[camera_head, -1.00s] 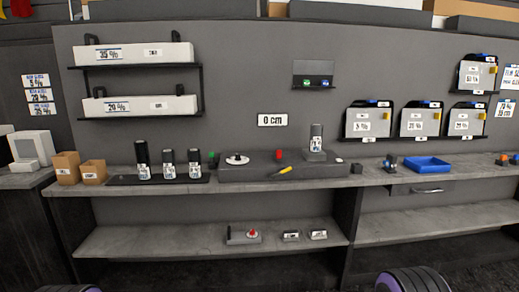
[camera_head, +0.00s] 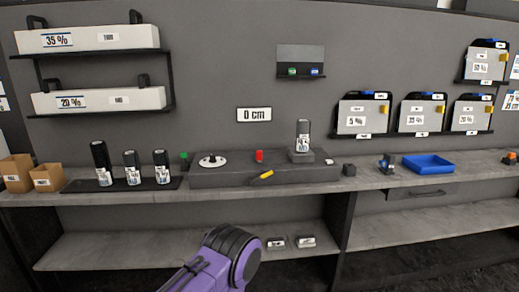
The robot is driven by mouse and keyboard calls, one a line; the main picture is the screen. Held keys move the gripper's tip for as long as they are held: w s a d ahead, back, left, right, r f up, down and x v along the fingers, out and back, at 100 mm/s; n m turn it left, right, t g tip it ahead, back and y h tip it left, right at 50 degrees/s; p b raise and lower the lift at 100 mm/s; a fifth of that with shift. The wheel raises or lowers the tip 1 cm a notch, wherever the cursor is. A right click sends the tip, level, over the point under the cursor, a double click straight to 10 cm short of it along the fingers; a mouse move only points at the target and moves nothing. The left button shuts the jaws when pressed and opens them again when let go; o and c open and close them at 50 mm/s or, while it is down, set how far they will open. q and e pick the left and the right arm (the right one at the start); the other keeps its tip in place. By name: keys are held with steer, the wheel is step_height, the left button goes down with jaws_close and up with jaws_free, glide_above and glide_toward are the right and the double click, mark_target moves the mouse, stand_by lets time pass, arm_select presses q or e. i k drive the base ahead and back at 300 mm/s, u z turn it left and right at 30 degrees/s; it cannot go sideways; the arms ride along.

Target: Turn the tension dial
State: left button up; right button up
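A white round dial with a black knob (camera_head: 212,160) sits on the left part of a long grey block (camera_head: 240,178) on the counter. I cannot read any label that names it as the tension dial. A red knob or button (camera_head: 259,156) stands further right on the same block. A purple and black link of my arm rises from the bottom middle, in front of the lower shelf. Neither of my grippers is in view, and nothing of mine touches the dial.
A yellow-handled tool (camera_head: 263,176) lies at the block's front edge. A bottle (camera_head: 303,136) stands at its right end. Several bottles (camera_head: 132,168) stand to the left on a black mat. A blue tray (camera_head: 427,165) is to the right. My arm covers part of the lower shelf (camera_head: 120,246).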

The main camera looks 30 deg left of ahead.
mark_target(212, 160)
steer(key=z, duration=0.2)
steer(key=i, duration=1)
steer(key=u, duration=0.85)
steer(key=i, duration=0.6)
steer(key=u, duration=0.75)
